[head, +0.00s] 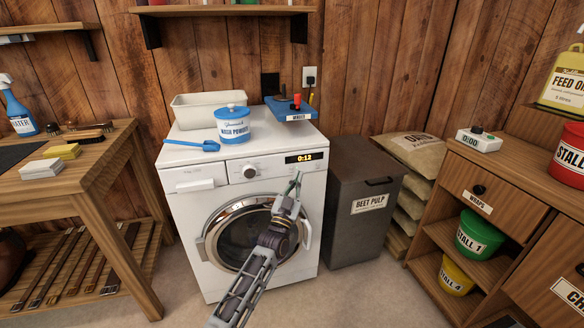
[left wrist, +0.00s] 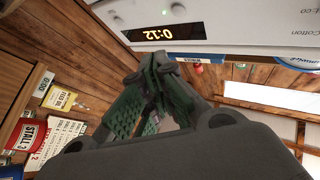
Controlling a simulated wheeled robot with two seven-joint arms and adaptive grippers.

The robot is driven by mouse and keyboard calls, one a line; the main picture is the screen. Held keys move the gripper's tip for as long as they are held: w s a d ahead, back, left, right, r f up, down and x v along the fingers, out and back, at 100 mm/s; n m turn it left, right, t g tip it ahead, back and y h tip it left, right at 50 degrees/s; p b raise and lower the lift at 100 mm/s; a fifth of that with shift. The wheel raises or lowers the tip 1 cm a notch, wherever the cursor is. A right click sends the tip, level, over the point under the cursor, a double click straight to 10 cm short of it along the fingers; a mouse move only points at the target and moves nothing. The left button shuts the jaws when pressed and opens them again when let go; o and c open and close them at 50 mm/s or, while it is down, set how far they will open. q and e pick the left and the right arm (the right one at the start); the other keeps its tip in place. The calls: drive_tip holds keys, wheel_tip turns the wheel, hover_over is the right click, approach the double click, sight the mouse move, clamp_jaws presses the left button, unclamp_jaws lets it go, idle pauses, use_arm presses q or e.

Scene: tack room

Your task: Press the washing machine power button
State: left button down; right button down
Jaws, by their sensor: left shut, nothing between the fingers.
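The white washing machine (head: 183,215) stands against the wood wall. Its control panel has a round knob (head: 250,172) and a lit display (head: 304,158) reading 0:12. The display also shows upside down in the left wrist view (left wrist: 165,33). My right gripper is not in view.
A dark beet pulp bin (head: 350,225) stands close on the right. A wooden bench (head: 100,165) is left.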

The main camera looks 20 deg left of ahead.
use_arm(q)
drive_tip(key=shift+s+d+p, duration=0.5)
drive_tip(key=shift+s+d, duration=0.05)
drive_tip(key=shift+s, duration=0.2)
idle(0.8)
